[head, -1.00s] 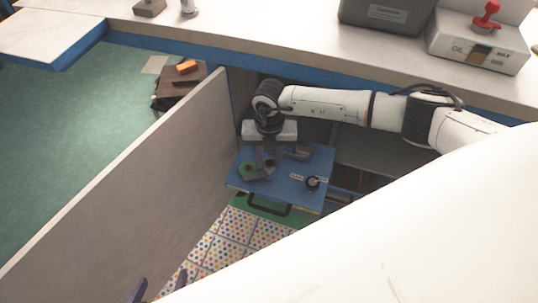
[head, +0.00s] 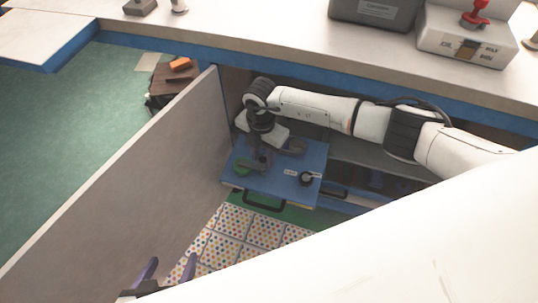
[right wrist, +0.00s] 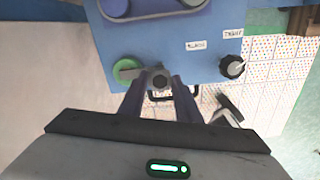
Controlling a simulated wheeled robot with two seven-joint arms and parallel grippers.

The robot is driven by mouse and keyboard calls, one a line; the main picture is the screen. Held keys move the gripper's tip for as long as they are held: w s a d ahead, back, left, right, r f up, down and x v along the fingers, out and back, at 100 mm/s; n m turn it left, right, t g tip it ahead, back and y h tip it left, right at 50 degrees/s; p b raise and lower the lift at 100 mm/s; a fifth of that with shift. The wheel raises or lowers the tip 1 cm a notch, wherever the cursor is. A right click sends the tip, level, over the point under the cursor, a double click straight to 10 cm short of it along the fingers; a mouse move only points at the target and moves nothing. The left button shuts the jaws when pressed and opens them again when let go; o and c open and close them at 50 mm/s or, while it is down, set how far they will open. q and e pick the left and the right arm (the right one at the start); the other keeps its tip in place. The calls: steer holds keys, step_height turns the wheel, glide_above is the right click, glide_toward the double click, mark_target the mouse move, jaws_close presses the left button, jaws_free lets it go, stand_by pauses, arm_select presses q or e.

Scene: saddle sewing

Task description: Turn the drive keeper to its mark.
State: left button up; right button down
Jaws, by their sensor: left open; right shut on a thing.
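The blue panel (head: 275,192) has a green disc (right wrist: 122,66) at its left, with a grey lever, which I take as the drive keeper (right wrist: 140,74), across it. The lever's rounded end (right wrist: 158,80) sits between the fingertips of my right gripper (right wrist: 160,86), which is shut on it. In the head view my right gripper (head: 262,156) reaches down onto the panel and partly covers the lever. My left gripper (head: 170,272) is open and empty at the bottom of the head view. I cannot make out a mark for the keeper.
A black knob (right wrist: 232,66) sits at the panel's right, near two small white labels. A dark handle (head: 264,204) is on the panel's front edge. A grey partition (head: 120,180) stands to the left. A dotted, tiled surface (head: 230,235) lies below.

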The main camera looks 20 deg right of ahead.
steer(key=shift+w+d, duration=0.1)
steer(key=c, duration=1.4)
jaws_free()
arm_select(q)
steer(key=shift+s+f, duration=0.25)
steer(key=shift+s, duration=0.1)
arm_select(e)
steer(key=shift+o, duration=0.5)
steer(key=shift+r, duration=0.1)
arm_select(q)
steer(key=shift+w+r+p, duration=0.35)
steer(key=shift+r+p, duration=0.5)
steer(key=shift+p, duration=0.05)
arm_select(e)
step_height(320, 180, up, 10)
arm_select(q)
steer(key=shift+s+f, duration=0.1)
steer(key=shift+s, duration=0.05)
arm_select(e)
steer(key=shift+r, duration=0.1)
